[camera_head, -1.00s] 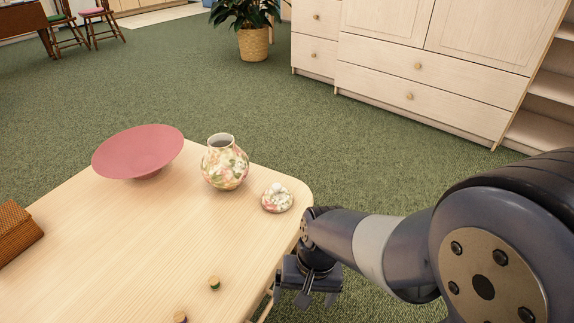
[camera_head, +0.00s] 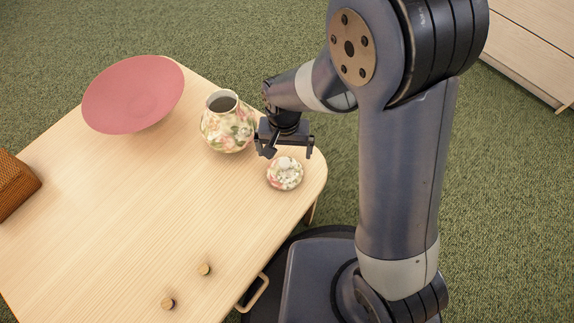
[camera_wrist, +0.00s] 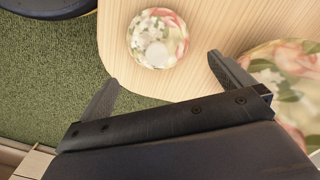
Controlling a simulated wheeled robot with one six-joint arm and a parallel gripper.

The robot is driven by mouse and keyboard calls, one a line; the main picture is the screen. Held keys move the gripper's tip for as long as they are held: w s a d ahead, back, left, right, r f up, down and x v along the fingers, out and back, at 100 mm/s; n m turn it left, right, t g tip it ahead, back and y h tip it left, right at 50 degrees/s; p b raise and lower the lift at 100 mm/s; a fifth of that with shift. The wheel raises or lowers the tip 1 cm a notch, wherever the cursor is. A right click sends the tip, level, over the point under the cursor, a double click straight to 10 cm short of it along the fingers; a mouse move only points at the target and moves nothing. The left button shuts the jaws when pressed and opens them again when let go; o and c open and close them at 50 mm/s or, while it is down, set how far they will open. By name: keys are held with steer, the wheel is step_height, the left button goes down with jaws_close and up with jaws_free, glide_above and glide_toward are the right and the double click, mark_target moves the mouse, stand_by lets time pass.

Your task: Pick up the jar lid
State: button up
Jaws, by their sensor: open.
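The jar lid (camera_head: 285,174) is round, white with a pink and green floral pattern and a pale knob on top. It lies on the wooden table near its right corner. My gripper (camera_head: 287,154) is open and empty, just above and behind the lid in the head view. In the wrist view the lid (camera_wrist: 158,38) lies beyond the fingertips, and my gripper (camera_wrist: 165,75) has its two fingers spread apart. The matching floral jar (camera_head: 228,124) stands open-topped to the left of my gripper. Part of the jar (camera_wrist: 285,75) shows at the right of the wrist view, close to one finger.
A pink bowl (camera_head: 133,94) stands at the table's far left. A brown woven object (camera_head: 14,187) is at the left edge. Two small round pieces (camera_head: 204,269) (camera_head: 168,303) lie near the front. The middle of the table (camera_head: 130,215) is clear. Green carpet surrounds it.

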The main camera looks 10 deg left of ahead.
mark_target(285, 162)
step_height(285, 162, down, 3)
steer(key=shift+f+b, duration=0.15)
steer(key=shift+b, duration=0.3)
steer(key=f+b, duration=0.1)
steer(key=f, duration=0.1)
steer(key=s+f+b, duration=0.1)
steer(key=f, duration=0.1)
steer(key=shift+d+f, duration=0.1)
steer(key=shift+f+b, duration=0.35)
steer(key=shift+c, duration=0.2)
steer(key=shift+r, duration=0.1)
steer(key=c, duration=1)
steer(key=shift+o, duration=0.2)
